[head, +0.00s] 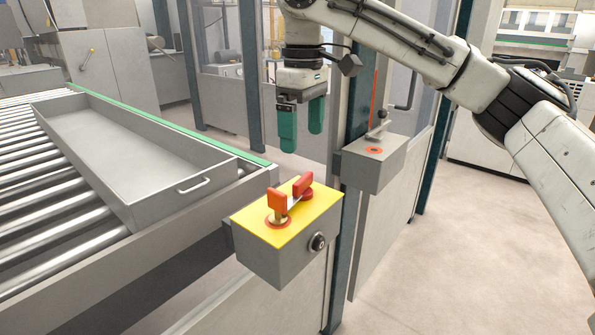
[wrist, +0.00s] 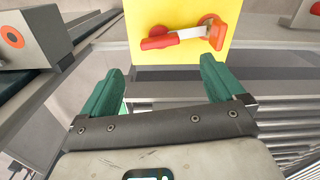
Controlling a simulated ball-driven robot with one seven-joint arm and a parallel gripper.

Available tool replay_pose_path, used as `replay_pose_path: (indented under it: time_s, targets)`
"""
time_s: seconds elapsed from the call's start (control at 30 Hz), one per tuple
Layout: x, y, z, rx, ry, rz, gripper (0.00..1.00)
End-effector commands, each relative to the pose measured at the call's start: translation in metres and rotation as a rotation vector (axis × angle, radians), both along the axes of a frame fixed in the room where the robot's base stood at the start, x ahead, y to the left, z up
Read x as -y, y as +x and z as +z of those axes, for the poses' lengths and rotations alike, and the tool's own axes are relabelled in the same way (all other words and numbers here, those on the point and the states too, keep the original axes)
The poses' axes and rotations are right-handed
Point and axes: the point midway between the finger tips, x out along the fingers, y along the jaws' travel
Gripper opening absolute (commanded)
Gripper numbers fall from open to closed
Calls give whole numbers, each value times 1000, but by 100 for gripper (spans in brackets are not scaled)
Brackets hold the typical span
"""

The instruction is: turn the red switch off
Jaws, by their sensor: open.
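The red switch (head: 303,183) sits on the yellow top (head: 263,234) of a grey box in the head view, at the centre bottom. It has a red grip, a pale metal bar and an orange upright piece (head: 277,201) on a round orange base. In the wrist view the switch's red grip (wrist: 158,42) lies left of the orange piece (wrist: 215,33). My gripper (head: 302,141) has green fingers, apart and empty, above and behind the box in the head view. In the wrist view my gripper (wrist: 162,66) is apart from the switch, which shows beyond the fingertips.
A second grey box (head: 372,170) with an orange ring and a lever stands on a post just right of my gripper. A roller conveyor with a large grey tray (head: 150,207) lies at left. A dark round knob (head: 318,242) is on the yellow-topped box's side. Open floor lies at right.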

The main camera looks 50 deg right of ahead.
Motion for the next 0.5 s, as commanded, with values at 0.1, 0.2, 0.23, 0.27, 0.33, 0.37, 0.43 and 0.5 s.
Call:
replay_pose_path:
  time_s: [0.1, 0.2, 0.23, 0.27, 0.33, 0.37, 0.43, 0.5]
  targets:
    - [0, -1, -19, -2, 1, 0, 96]
    - [0, -1, -38, -2, 0, 0, 96]
    - [1, -1, -44, -3, -1, -1, 96]
    - [0, -1, -49, -2, 1, 0, 96]
    - [0, -1, -62, -3, -1, 0, 96]
    - [0, -1, -66, -1, 0, -1, 96]
    - [0, -1, -77, -2, 0, 0, 96]
    - [0, 0, -85, -1, 0, 0, 96]
